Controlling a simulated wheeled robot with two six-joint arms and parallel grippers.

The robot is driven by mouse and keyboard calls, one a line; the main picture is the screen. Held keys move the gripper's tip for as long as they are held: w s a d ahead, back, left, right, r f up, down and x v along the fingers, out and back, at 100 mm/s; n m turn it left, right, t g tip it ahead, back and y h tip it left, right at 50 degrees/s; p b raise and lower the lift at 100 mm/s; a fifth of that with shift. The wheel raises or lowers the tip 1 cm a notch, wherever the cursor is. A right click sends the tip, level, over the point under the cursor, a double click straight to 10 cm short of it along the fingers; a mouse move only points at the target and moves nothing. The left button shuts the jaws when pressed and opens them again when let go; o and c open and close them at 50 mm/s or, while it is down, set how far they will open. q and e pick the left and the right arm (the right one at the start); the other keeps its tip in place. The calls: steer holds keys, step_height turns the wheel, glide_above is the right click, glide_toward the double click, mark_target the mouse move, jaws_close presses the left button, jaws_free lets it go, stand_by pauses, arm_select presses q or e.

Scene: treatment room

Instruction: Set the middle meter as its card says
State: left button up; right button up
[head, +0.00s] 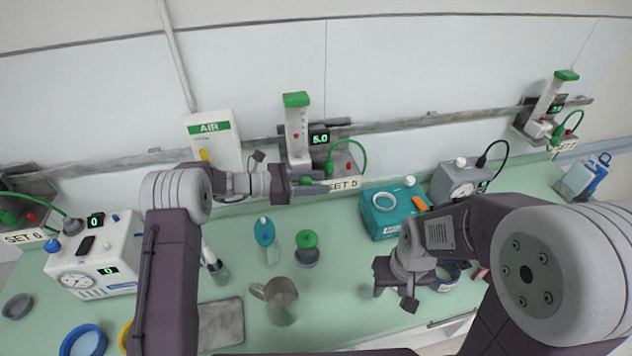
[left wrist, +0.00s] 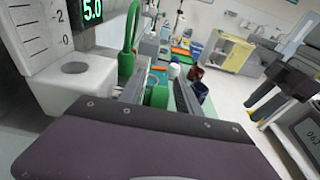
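The middle meter (head: 298,135) stands on the wall rail, with a clear tube, a green top and a green hose. My left gripper (head: 314,184) is at the meter's base. In the left wrist view, its fingers are close on both sides of a green knob (left wrist: 157,96) and look shut on it. My right gripper (head: 396,289) is low over the counter, fingers apart and apparently empty.
A metal jug (head: 280,300), a green-topped item (head: 306,247) and a teal box (head: 388,212) stand on the counter. Other meters are at the left (head: 32,205) and right (head: 547,105). An AIR panel (head: 213,140) is left of the middle meter.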

mark_target(300, 183)
arm_select(q)
steer(key=shift+a, duration=0.3)
steer(key=b+v, duration=0.2)
steer(key=v, duration=0.6)
steer(key=shift+s+a+r, duration=0.15)
steer(key=shift+a, duration=0.1)
stand_by(1.4)
